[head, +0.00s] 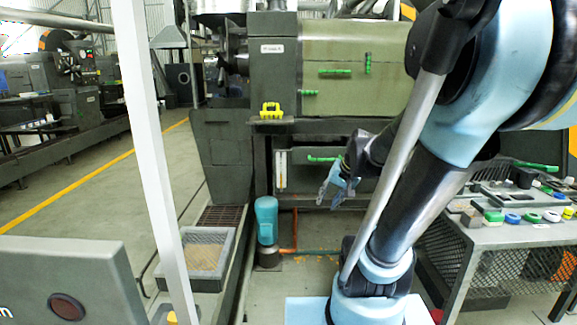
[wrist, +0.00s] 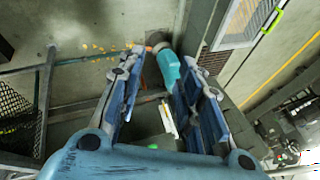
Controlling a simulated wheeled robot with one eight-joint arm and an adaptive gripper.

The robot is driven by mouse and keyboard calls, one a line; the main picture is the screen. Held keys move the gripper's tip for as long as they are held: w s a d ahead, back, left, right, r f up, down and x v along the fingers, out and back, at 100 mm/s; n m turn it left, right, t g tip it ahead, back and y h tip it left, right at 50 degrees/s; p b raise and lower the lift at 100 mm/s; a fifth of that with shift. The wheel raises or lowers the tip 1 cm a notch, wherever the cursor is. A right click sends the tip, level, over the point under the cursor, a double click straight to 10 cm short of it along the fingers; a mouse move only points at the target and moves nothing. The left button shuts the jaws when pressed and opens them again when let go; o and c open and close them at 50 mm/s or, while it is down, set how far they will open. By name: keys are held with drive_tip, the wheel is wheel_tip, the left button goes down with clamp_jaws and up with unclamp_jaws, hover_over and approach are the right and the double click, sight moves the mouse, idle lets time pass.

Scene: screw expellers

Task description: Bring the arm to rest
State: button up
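My arm (head: 415,190) rises from its pale blue mount at the bottom of the head view and bends over to the upper right. My gripper (head: 332,188) hangs in front of the lower part of the press, tilted down and to the left. In the wrist view my gripper (wrist: 162,55) has its two blue fingers spread apart. Nothing is held between them. A teal motor-like unit (wrist: 168,68) shows beyond the fingertips, near the floor. A small white strip (wrist: 168,122) also shows between the fingers, partly hidden.
The press (head: 350,60) stands behind my gripper, with a yellow part (head: 271,110) on its ledge. The teal unit (head: 267,221) stands on the floor. A grey tray (head: 207,252) lies left of it. A mesh-sided bench (head: 510,238) with coloured pieces stands right.

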drive_tip(key=s+d+f+n+g+h, duration=0.1)
drive_tip(key=s+d+f, duration=0.1)
drive_tip(key=s, duration=0.5)
drive_tip(key=s+d+f+n+g+h, duration=0.1)
drive_tip(key=s+d+f+h, duration=0.1)
drive_tip(key=s, duration=0.6)
drive_tip(key=shift+d+f+n+g+h, duration=0.3)
drive_tip(key=shift+d+f+n, duration=0.15)
drive_tip(key=shift+d, duration=0.25)
drive_tip(key=shift+w+f, duration=0.2)
drive_tip(key=shift+w, duration=0.25)
